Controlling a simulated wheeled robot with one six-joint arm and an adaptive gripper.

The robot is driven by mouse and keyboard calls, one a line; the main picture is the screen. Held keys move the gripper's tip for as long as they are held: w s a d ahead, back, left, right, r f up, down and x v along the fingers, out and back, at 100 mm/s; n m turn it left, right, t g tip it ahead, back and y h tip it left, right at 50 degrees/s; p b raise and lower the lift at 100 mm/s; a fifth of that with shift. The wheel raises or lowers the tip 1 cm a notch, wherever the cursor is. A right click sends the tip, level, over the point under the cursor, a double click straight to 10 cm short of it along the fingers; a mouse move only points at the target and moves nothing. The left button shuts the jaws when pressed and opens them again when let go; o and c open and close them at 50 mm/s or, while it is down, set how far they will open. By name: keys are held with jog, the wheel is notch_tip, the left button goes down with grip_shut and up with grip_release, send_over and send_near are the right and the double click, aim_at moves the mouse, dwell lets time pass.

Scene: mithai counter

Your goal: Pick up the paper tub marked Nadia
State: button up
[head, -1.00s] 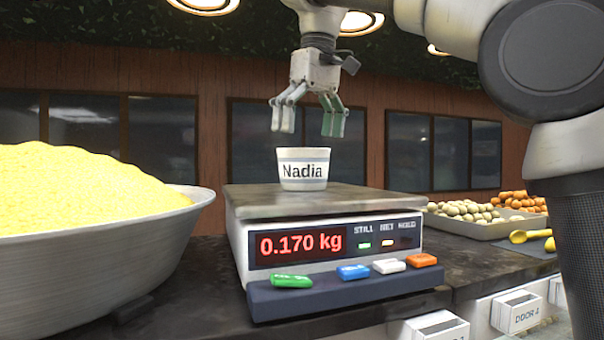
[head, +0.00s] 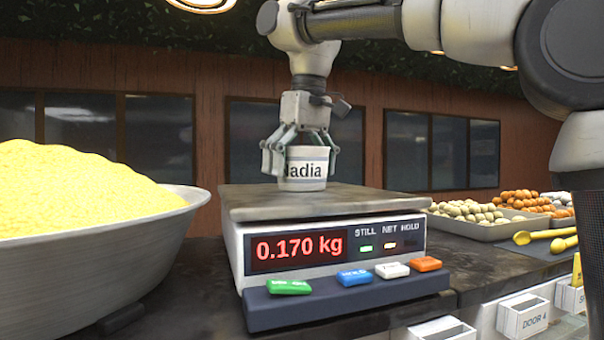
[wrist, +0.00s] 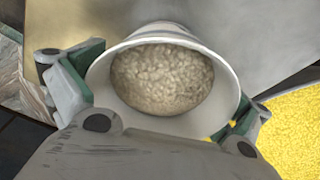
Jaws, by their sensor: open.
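The white paper tub (head: 306,170) marked Nadia stands upright on the steel pan of the scale (head: 300,203). My gripper (head: 300,165) is lowered over it with its open fingers on either side of the tub, and one finger covers the start of the name. In the wrist view the tub (wrist: 231,85) is filled with a pale, grainy content. The gripper (wrist: 160,95) has a green-padded finger at each side of the rim there; whether the pads touch the wall I cannot tell. The scale display reads 0.170 kg.
A large metal bowl (head: 90,255) heaped with yellow grains stands at the left. Trays of round sweets (head: 480,232) and yellow scoops (head: 545,236) lie at the right. Coloured buttons (head: 355,277) line the scale's front.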

jog(key=c, duration=0.9)
